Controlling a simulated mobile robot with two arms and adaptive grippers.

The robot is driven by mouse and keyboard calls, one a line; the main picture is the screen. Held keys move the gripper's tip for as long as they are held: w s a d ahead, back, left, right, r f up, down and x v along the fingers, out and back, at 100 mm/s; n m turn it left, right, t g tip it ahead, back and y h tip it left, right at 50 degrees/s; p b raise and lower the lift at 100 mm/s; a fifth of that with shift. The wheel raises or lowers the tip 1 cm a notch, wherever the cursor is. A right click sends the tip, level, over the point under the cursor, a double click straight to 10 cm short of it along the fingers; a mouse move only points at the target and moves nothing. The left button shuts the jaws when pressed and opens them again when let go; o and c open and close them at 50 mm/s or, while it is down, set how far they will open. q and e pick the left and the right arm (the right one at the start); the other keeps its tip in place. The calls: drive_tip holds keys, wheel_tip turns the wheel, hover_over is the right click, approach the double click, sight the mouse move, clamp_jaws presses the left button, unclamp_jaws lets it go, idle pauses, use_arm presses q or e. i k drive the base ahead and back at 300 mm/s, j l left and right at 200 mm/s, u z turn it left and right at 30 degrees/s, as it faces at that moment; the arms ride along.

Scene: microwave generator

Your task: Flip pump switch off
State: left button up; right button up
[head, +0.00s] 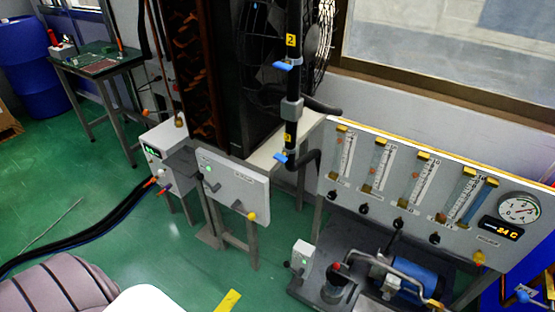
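A small white switch box (302,254) stands low at the bottom centre, beside the pump assembly. It has a small dark lever or knob on its front, and its exact position is too small to tell. The pump assembly (405,276), with a blue cylinder and metal pipes, sits to its right on a dark base. A larger white panel (233,186) with a green light, a dark handle and a yellow knob is further back left. Neither of my grippers is in view.
A flowmeter board (400,190) with several tubes, black knobs, a round gauge and a 24 C display stands right. A fan unit (225,75) rises behind. Thick black cables (85,232) lie at left. Green floor (190,265) is open left of the switch box.

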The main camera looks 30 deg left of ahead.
sight(286, 265)
drive_tip(key=u, duration=0.85)
